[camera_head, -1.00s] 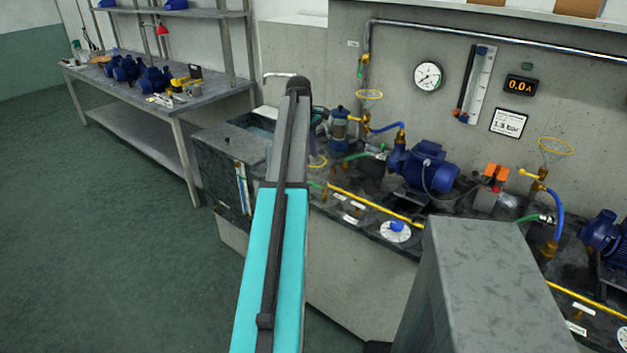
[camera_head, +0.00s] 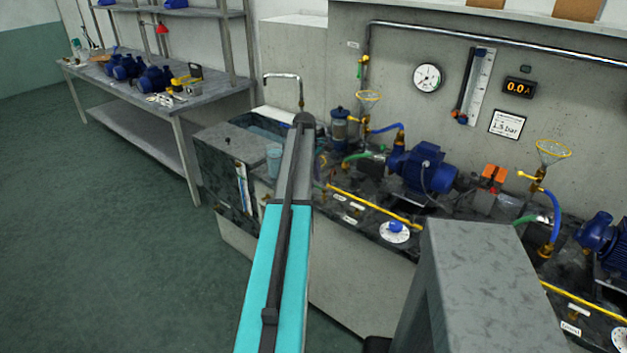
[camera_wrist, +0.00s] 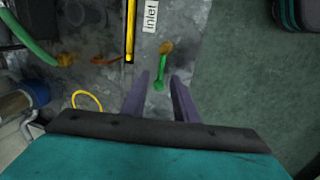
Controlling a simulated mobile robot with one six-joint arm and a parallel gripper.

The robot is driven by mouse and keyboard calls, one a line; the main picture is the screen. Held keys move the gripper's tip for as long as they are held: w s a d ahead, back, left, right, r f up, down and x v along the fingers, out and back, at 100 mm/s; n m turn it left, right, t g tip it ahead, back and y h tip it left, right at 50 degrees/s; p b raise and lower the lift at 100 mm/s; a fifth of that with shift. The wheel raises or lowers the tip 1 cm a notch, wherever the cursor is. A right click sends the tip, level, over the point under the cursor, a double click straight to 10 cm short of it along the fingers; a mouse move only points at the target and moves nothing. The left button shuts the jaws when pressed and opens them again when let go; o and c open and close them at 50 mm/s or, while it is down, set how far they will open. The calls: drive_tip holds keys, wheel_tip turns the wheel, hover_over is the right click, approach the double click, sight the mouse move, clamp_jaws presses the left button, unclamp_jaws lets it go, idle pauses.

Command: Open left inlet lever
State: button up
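In the wrist view a green lever (camera_wrist: 161,70) on a brass valve (camera_wrist: 166,47) stands on the dark bench top, near a white "Inlet" label (camera_wrist: 150,16). My gripper (camera_wrist: 160,82) is open, with one finger on each side of the lever's free end. I see a gap on both sides; whether the fingers are at the lever's height I cannot tell. In the head view my own arm hides the gripper and this lever.
A yellow pipe (camera_wrist: 130,30) and a yellow ring (camera_wrist: 87,98) lie left of the lever in the wrist view. In the head view a blue pump (camera_head: 422,168), a blue-knobbed dial (camera_head: 395,231) and a filter jar (camera_head: 339,130) stand nearby. Open floor (camera_head: 110,240) lies left.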

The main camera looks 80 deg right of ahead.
drive_tip(key=shift+f, duration=0.5)
drive_tip(key=shift+c, duration=0.6)
clamp_jaws()
